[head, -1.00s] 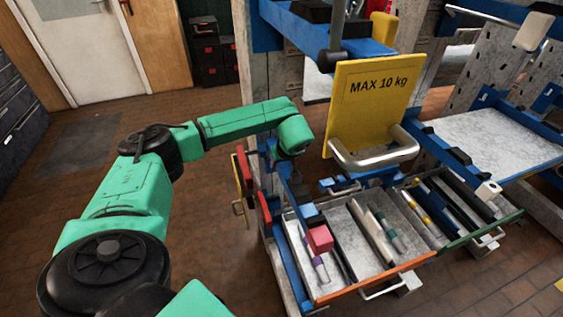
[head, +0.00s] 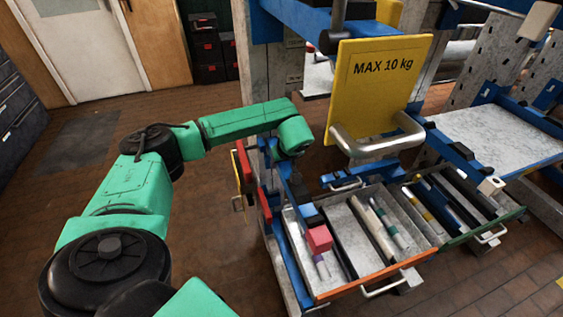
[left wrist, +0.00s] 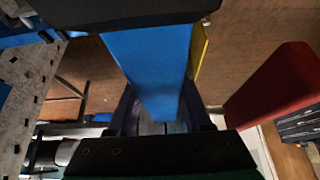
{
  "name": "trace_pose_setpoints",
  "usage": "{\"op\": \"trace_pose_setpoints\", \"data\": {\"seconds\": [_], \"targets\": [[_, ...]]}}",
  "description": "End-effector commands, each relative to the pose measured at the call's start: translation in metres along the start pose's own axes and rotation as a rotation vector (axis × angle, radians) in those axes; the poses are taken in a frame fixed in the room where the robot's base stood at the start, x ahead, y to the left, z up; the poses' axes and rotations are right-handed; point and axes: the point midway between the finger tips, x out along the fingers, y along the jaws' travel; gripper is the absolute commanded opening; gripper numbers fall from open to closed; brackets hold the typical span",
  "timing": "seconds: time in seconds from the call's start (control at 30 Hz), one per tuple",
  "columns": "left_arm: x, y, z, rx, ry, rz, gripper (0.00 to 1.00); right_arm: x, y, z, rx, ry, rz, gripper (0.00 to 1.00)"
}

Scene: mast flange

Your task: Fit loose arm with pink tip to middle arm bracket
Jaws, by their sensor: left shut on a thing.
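The loose arm is a blue bar (head: 297,187) with a pink block (head: 319,238) at its near end. My left gripper (head: 288,168) is shut on the bar, mostly hidden under my green wrist in the head view. In the left wrist view the blue bar (left wrist: 155,65) runs between the dark fingers (left wrist: 160,118). The bar slopes down towards me, its pink tip showing over the left drawer. The grey mast (head: 275,85) stands behind my wrist. I cannot make out the middle arm bracket. My right gripper is out of view.
A yellow "MAX 10 kg" plate (head: 376,90) with a metal handle hangs right of my wrist. An open orange-fronted drawer (head: 372,282) and a green-fronted one (head: 470,232) hold rods below. Red plates (head: 243,160) stand just left. Open floor lies left.

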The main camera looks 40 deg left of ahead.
Motion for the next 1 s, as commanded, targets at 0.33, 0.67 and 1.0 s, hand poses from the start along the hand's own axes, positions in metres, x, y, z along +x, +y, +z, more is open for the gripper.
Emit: {"op": "trace_pose_setpoints", "data": {"seconds": [0.33,0.67,1.0], "targets": [[0.007,0.001,0.004,-0.001,0.000,0.002,0.00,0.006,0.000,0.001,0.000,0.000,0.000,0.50],[0.014,0.001,0.008,-0.001,0.000,0.002,0.00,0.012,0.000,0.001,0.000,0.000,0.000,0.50],[0.014,0.000,0.008,0.000,0.000,0.001,0.85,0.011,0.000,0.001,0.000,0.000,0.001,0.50]]}}
